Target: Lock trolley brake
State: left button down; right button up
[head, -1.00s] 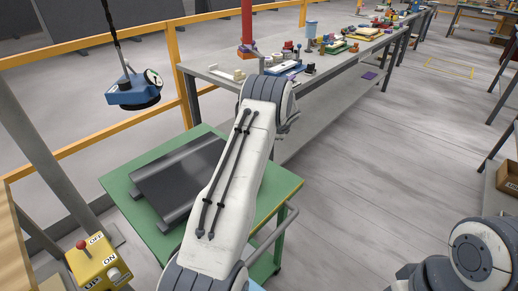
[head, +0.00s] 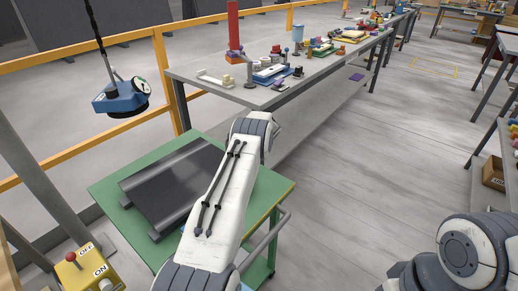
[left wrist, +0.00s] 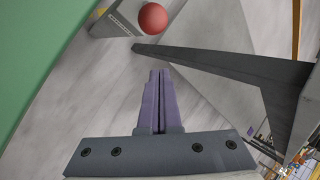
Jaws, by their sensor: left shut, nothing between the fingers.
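The green trolley (head: 270,190) stands at the lower left of the head view, with a grey push handle on its right side and a dark ribbed plate (head: 180,183) on top. Its green surface also fills the left of the left wrist view (left wrist: 30,50). A red ball knob (left wrist: 153,19) shows at the top of that view, beside a grey plate. I cannot tell whether it belongs to the brake. My left gripper (left wrist: 158,76) has purple fingers, shut and empty, pointing toward the knob and apart from it. The head view shows my left arm but not its gripper. My right gripper is out of view.
A long grey workbench (head: 210,81) with several parts runs behind the trolley. A yellow control box (head: 95,272) with a red-knobbed lever is at lower left. A blue pendant (head: 121,99) hangs at left. A dark beam (left wrist: 220,65) crosses the wrist view.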

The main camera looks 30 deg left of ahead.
pick_arm(q)
jog(key=shift+s+a+r+p, duration=0.3)
jog(key=shift+s+a+p, duration=0.25)
jog(key=shift+s, duration=0.25)
jog(key=shift+s+a+r+p, duration=0.3)
jog(key=shift+s+a, duration=0.3)
jog(key=shift+s, duration=0.15)
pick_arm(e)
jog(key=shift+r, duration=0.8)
